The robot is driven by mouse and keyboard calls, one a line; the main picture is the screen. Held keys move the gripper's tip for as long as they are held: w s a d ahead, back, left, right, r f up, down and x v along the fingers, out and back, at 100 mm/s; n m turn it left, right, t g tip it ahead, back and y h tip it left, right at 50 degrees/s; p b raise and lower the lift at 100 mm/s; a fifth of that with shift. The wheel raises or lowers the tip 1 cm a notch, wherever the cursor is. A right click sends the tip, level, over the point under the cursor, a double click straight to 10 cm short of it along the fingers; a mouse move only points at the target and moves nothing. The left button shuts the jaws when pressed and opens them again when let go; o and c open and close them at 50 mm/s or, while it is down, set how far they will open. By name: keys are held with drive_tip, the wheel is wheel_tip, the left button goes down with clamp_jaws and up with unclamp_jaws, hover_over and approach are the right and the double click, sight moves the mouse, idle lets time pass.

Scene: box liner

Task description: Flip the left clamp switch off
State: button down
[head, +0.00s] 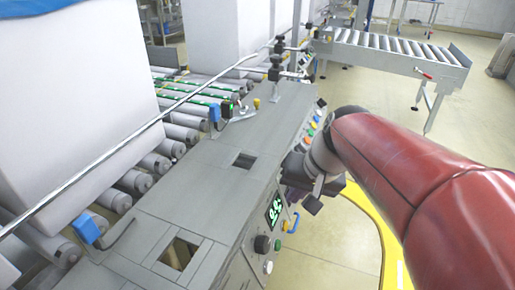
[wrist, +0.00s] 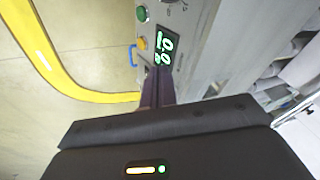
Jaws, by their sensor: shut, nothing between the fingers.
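The control panel (head: 255,222) runs along the side of the grey machine. A large black knob (head: 262,243) sits near its front end, with a white button (head: 268,267) below it. I cannot tell which control is the left clamp switch; no label is readable. My gripper (head: 296,190) is at the panel's face, just past the green digital display, and partly hidden by my wrist. In the wrist view my gripper (wrist: 157,74) has its dark fingers together and empty, pointing at the panel beside the display (wrist: 164,46). Whatever lies behind the fingertips is hidden.
A green button (wrist: 142,13), a yellow button (wrist: 141,43) and a blue handle (wrist: 132,55) stick out near the display. More coloured buttons (head: 310,133) lie farther along the panel. White boxes (head: 75,90) stand on rollers. Floor right of the machine is open, with a yellow stripe (head: 390,235).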

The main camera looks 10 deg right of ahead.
drive_tip(key=s+f+n+t+h, duration=0.1)
drive_tip(key=s+n+h, duration=0.1)
drive_tip(key=s, duration=0.7)
drive_tip(key=shift+s+a+n+t+h, duration=0.3)
drive_tip(key=shift+a+n+t, duration=0.1)
drive_tip(key=shift+n, duration=0.2)
drive_tip(key=w+d+m+g+y, duration=0.1)
drive_tip(key=w+d+m+y, duration=0.1)
drive_tip(key=w+d+m, duration=0.5)
drive_tip(key=w+d+m+g+y, duration=0.1)
drive_tip(key=w+d+m+y, duration=0.2)
drive_tip(key=m, duration=1.4)
drive_tip(key=w+d, duration=0.4)
drive_tip(key=w, duration=0.1)
drive_tip(key=shift+w+d+m+y, duration=0.15)
drive_tip(key=shift+m+y, duration=0.15)
